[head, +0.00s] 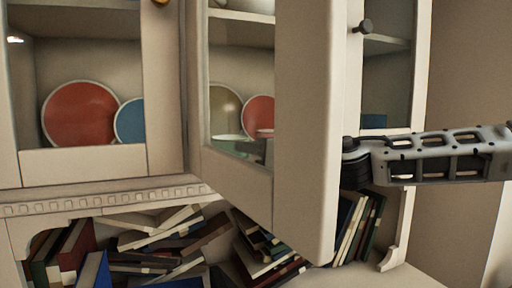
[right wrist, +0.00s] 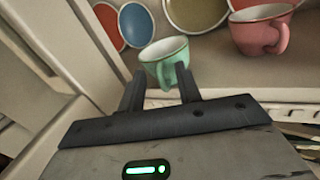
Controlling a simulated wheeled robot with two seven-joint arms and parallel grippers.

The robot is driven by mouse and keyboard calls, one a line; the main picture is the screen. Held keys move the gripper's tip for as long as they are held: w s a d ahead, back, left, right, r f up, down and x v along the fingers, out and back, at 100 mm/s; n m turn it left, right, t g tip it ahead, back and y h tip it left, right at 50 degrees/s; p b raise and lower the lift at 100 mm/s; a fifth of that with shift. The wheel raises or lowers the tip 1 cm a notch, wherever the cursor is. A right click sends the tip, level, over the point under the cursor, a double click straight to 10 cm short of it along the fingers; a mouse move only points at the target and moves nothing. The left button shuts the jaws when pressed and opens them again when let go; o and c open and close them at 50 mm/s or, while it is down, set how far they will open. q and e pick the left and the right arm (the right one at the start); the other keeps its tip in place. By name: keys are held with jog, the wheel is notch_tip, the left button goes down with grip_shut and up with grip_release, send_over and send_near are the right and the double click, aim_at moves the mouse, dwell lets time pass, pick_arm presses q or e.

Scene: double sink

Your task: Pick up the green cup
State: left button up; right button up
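The green cup (right wrist: 165,57) stands upright on the cabinet shelf in the right wrist view, with its handle towards me. My right gripper (right wrist: 160,78) is open, its two fingers apart and pointing at the cup. The fingertips are at or just short of the cup's lower part and handle; I cannot tell whether they touch it. In the head view my right arm (head: 430,160) comes in from the right and its fingers are hidden behind the open door. A pale green shape (head: 228,146) shows dimly through the glass, perhaps the cup. My left gripper is not in view.
A pink cup (right wrist: 262,32) stands right of the green cup. Plates, including a red one (head: 80,113) and a blue one (head: 131,121), lean at the shelf's back. The open cabinet door (head: 305,120) is close to my right arm. Books (head: 265,250) fill the space below.

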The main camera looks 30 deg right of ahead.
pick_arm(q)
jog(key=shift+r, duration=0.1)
pick_arm(e)
jog(key=shift+s, duration=0.15)
pick_arm(q)
jog(key=b, duration=0.2)
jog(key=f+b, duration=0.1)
jog(key=b, duration=0.1)
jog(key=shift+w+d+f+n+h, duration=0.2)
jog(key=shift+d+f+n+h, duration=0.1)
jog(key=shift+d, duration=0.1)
pick_arm(e)
jog(key=s+d, duration=0.3)
jog(key=s, duration=1.2)
jog(key=shift+s, duration=0.2)
